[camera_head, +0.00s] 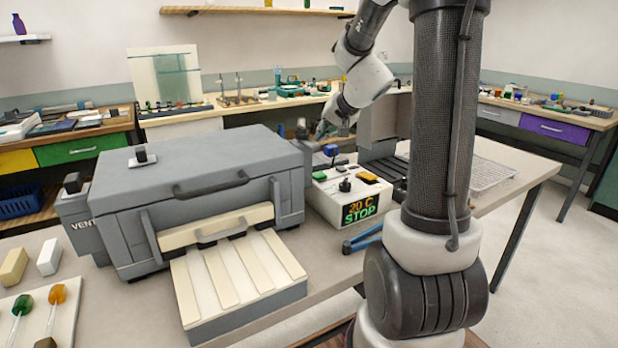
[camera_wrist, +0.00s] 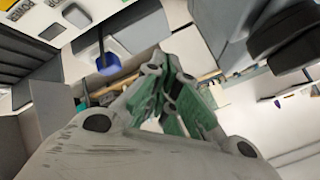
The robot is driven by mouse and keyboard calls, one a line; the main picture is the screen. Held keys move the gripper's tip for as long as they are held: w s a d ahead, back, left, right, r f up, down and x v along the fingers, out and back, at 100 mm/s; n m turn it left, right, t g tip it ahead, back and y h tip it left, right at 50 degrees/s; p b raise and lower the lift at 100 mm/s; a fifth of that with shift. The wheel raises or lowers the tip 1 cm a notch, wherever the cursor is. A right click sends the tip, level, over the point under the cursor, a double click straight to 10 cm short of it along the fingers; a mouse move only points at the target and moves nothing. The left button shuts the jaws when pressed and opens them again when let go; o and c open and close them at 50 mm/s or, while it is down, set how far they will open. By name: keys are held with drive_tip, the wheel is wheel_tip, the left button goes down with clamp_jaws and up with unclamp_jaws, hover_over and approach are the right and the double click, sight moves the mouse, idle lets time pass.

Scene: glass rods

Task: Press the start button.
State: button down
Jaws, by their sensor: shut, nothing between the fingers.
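A white control box (camera_head: 328,205) stands on the bench, right of the grey furnace-like unit. Its front display (camera_head: 361,208) reads "20 C" and "STOP". Its top has a green button (camera_head: 319,176), a black knob (camera_head: 345,186) and a yellow-orange button (camera_head: 367,177). No start label is readable. My gripper (camera_head: 322,132) is above and behind the box's rear, apart from the front buttons. In the wrist view my gripper's fingers (camera_wrist: 174,90) are shut and empty. A blue part (camera_wrist: 108,63) shows there, also near my gripper in the head view (camera_head: 330,150).
The large grey unit (camera_head: 200,170) with a handle stands left, a slatted tray (camera_head: 240,305) before it. Blue-handled pliers (camera_head: 362,239) lie front right of the box. A grey upright housing (camera_head: 383,122) stands close right of my gripper. A wire tray (camera_head: 490,173) lies farther right.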

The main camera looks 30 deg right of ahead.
sight(322, 173)
idle(0.3)
drive_tip(key=shift+f, duration=4.45)
drive_tip(key=shift+f, duration=0.4)
drive_tip(key=shift+f, duration=0.45)
drive_tip(key=shift+r, duration=0.9)
drive_tip(key=shift+r, duration=0.1)
